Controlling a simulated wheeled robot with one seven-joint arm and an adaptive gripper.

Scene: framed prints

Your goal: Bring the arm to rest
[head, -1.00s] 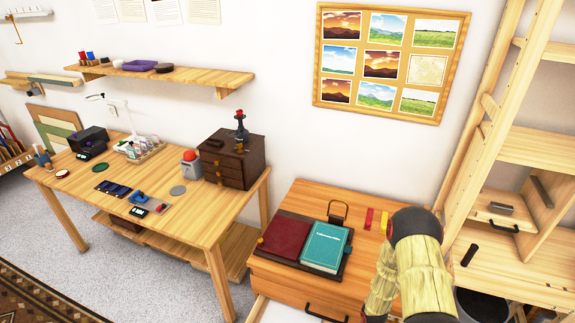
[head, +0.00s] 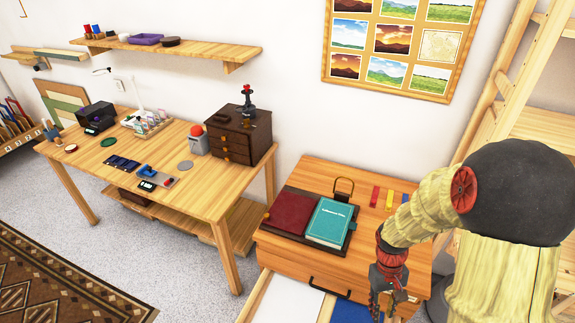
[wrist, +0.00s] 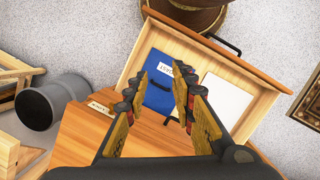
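My arm reaches in from the right in the head view. My gripper (head: 388,292) hangs by the front right of a wooden cabinet (head: 410,262), near its pulled-out drawer (head: 262,298). In the wrist view my gripper (wrist: 158,88) shows its two fingers apart, with nothing between them. Behind the fingers, the open drawer (wrist: 268,100) holds a blue folder-like item (wrist: 155,92) with a white label and a white sheet (wrist: 222,104). Parts of the drawer are hidden by my gripper.
A red book (head: 291,214) and a teal book (head: 328,221) lie on a dark tray on the cabinet. Coloured strips (head: 388,198) lie behind. A worktable (head: 215,196) stands left, shelving right. A grey bin (wrist: 40,108) is beside the cabinet. Carpeted floor is free in front.

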